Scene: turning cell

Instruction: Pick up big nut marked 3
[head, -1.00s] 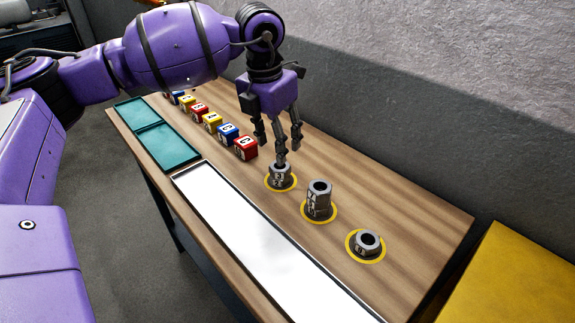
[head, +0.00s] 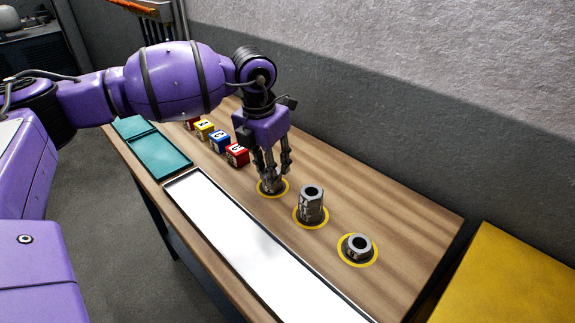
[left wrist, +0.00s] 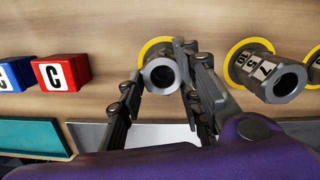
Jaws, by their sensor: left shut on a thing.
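Three grey metal nuts stand in a row on yellow rings on the wooden table. My left gripper (head: 271,174) points down and is shut on the leftmost nut (head: 270,187), which still stands on its ring. In the left wrist view, this nut (left wrist: 160,74) sits between the two fingers, its round hole facing the camera; no number on it can be read. The tall middle nut (head: 311,204) stands just right of it; in the left wrist view (left wrist: 267,76) it shows several numbers on its side. A short nut (head: 358,246) stands furthest right. My right gripper is not in view.
Red, blue and yellow lettered cubes (head: 220,141) stand in a row left of the nuts. Teal trays (head: 160,157) and a long white panel (head: 250,245) lie along the near edge. The table (head: 400,215) is clear behind the nuts, towards the grey wall.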

